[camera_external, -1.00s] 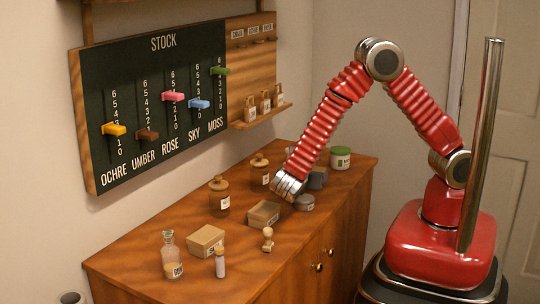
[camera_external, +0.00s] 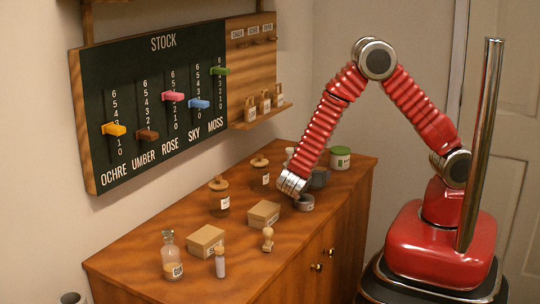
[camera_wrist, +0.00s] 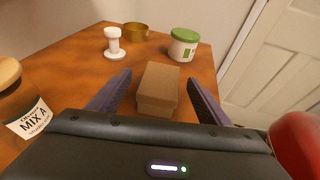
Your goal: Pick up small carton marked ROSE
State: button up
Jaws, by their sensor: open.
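A plain brown carton (camera_wrist: 158,86) stands on the table in the wrist view, between the fingers of my gripper (camera_wrist: 158,76). The fingers are apart, with a gap on each side, and the carton's lower part is hidden by the gripper body. No marking can be read on it. In the outside view my gripper (camera_external: 292,184) points down over the table's far half, its fingers hard to make out. Two tan cartons show there, one at the middle (camera_external: 264,214) with an unreadable label and one nearer (camera_external: 206,241). I cannot tell which is marked ROSE.
A white stamp-shaped piece (camera_wrist: 114,44), a brass pot (camera_wrist: 136,32) and a green-lidded jar (camera_wrist: 183,45) stand beyond the carton. The near right table corner is clear.

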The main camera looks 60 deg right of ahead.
jog(key=shift+c, duration=0.5)
jog(key=c, duration=1.3)
jog(key=shift+r, duration=5.05)
